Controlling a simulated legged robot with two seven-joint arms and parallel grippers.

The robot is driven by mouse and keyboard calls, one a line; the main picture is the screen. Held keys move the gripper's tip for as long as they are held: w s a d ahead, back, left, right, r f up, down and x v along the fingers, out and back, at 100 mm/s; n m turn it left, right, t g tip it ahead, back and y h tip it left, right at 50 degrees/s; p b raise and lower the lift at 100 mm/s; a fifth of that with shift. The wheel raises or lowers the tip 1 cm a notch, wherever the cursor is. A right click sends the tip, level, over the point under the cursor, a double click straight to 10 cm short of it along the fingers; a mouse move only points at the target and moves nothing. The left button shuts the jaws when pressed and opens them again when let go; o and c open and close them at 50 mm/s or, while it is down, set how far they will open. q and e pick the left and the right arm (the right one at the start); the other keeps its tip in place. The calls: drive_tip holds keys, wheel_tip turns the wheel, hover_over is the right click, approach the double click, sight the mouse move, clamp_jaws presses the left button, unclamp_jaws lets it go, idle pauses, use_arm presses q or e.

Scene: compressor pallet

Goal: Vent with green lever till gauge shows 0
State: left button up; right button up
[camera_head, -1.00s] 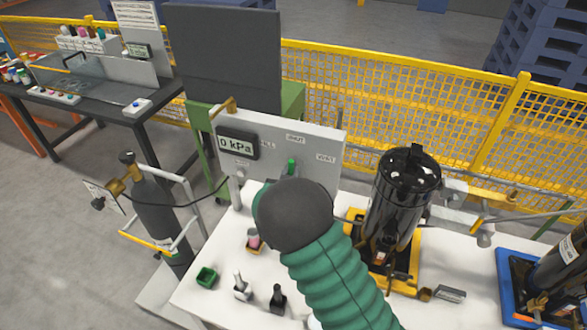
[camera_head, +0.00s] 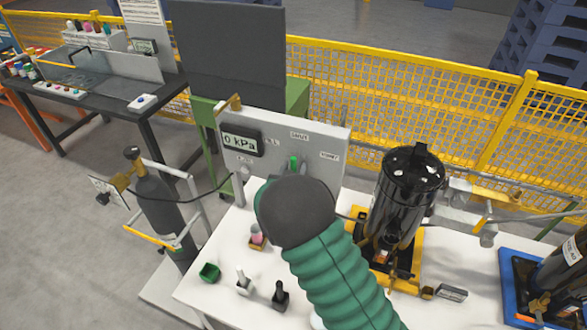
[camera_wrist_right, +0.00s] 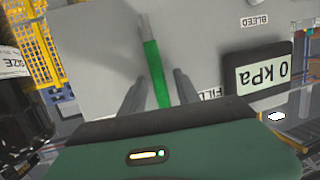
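The gauge (camera_head: 241,141) on the grey panel (camera_head: 330,135) reads 0 kPa; it also shows upside down in the right wrist view (camera_wrist_right: 264,75). The green lever (camera_head: 294,162) stands up at the panel, its lower part hidden by my right wrist in the head view. In the right wrist view, the lever (camera_wrist_right: 152,65) runs between the two dark fingers of my right gripper (camera_wrist_right: 160,78). The fingers are apart, with a visible gap on each side of the lever. In the head view, my right arm hides these fingers. My left gripper is not in view.
A black tank (camera_head: 408,195) on a yellow base stands right of my right arm. A gas cylinder (camera_head: 160,205) with a hose stands at the left. Yellow fencing (camera_head: 415,110) runs behind.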

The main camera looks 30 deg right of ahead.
drive_tip(key=b+v, duration=0.1)
drive_tip(key=v, duration=1.5)
drive_tip(key=shift+s+a+b, duration=0.2)
drive_tip(key=shift+a+b, duration=0.1)
drive_tip(key=shift+a, duration=0.1)
drive_tip(key=s+a+f+n+g+y, duration=0.3)
drive_tip(key=a+f+n+g+y, duration=0.15)
drive_tip(key=a+f+y, duration=0.35)
drive_tip(key=s+d+f+n+g, duration=0.1)
drive_tip(key=s+d+g, duration=0.1)
drive_tip(key=s, duration=0.4)
drive_tip(key=s+d+f+n+g+y, duration=0.1)
drive_tip(key=s+d+n+g, duration=0.1)
drive_tip(key=s, duration=0.5)
drive_tip(key=shift+d+g, duration=0.55)
drive_tip(key=shift+d, duration=0.15)
drive_tip(key=shift+a+f, duration=0.15)
drive_tip(key=shift+s, duration=0.1)
